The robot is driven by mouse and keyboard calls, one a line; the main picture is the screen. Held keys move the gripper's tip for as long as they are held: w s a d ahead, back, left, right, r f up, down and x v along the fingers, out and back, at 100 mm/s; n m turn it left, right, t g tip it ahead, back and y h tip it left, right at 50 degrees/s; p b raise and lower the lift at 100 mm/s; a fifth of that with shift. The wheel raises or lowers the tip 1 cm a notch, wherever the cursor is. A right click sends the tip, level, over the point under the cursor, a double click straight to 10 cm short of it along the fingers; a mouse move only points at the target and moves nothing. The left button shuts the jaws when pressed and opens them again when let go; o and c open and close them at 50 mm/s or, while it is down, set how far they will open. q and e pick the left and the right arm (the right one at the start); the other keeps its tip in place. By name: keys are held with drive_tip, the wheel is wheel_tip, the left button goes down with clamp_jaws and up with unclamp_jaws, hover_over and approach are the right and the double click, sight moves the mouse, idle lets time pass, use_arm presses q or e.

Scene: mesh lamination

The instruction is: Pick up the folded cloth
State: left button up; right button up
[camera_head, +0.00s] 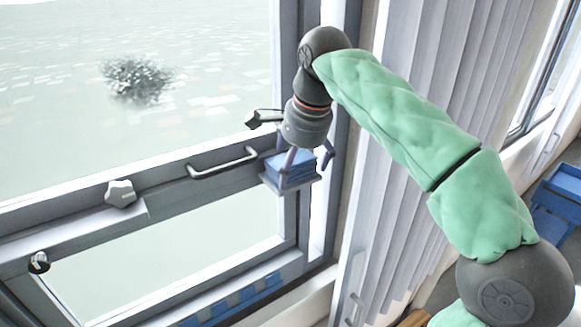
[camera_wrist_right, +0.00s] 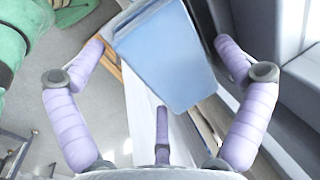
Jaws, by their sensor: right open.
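The folded cloth (camera_head: 283,179) is a blue stack on a small grey plate (camera_head: 306,187) by the window frame. It also shows in the right wrist view (camera_wrist_right: 165,58) as a flat light-blue block at top centre. My right gripper (camera_head: 306,162) is open, its purple fingers pointing down around or just above the stack. In the right wrist view its fingers stand apart, one on either side of the cloth and one below it in the picture. I cannot tell whether any finger touches the cloth. My left gripper is in neither view.
A window frame with a metal handle (camera_head: 222,162) and a grey knob (camera_head: 121,193) lies left of the gripper. Pale curtains (camera_head: 428,65) hang to the right, behind my green-sleeved right arm. A blue crate (camera_head: 560,205) stands at the far right.

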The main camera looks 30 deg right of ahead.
drive_tip(key=shift+s+r, duration=0.1)
drive_tip(key=shift+s, duration=0.05)
drive_tip(key=shift+c, duration=1.4)
drive_tip(key=c, duration=0.7)
